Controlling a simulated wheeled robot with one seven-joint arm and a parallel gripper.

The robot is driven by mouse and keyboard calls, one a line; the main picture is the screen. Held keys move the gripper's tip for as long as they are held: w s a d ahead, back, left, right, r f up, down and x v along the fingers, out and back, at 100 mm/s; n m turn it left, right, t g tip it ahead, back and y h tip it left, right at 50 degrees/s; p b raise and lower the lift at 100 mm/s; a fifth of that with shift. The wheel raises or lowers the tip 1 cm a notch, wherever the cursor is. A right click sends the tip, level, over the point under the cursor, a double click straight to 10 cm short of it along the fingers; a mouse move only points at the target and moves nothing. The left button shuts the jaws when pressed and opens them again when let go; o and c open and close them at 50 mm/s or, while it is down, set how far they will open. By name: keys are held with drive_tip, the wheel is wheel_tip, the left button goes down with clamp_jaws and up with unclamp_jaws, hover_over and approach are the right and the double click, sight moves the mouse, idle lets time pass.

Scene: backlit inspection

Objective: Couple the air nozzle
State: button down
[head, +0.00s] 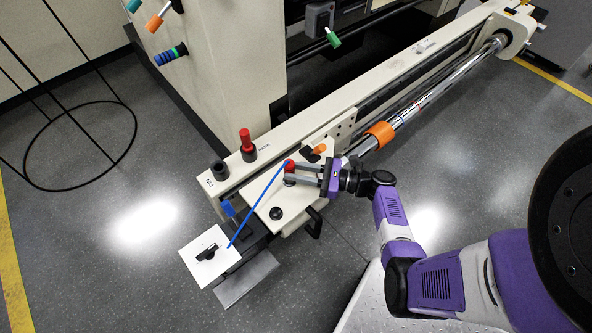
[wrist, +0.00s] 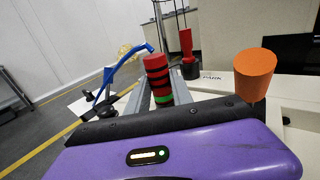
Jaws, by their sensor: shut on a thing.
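My gripper (head: 289,174) is shut on a red grip (head: 289,164), at the front end of the long cream machine. In the wrist view the grip (wrist: 157,72) has black bands and a green ring low down, and stands between my fingers (wrist: 160,100). I take it for the air nozzle. A blue hose (head: 257,204) runs from its top down left to the machine's end; it also shows in the wrist view (wrist: 122,61). The grip's lower end is hidden, so I cannot tell whether it sits in anything. An empty-looking black socket (head: 220,174) is on the cream beam.
A red pin (head: 245,138) stands in a black socket beside a PARK label. An orange knob (wrist: 255,72) is close on the right; an orange collar (head: 381,133) rings the chrome roller. A white plate (head: 210,255) with a black knob is at lower left. Floor is open at left.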

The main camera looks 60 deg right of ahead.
drive_tip(key=shift+f, duration=0.1)
drive_tip(key=c, duration=1.1)
unclamp_jaws()
drive_tip(key=shift+o, duration=0.2)
drive_tip(key=shift+p+v, duration=0.4)
drive_tip(key=shift+v, duration=3.5)
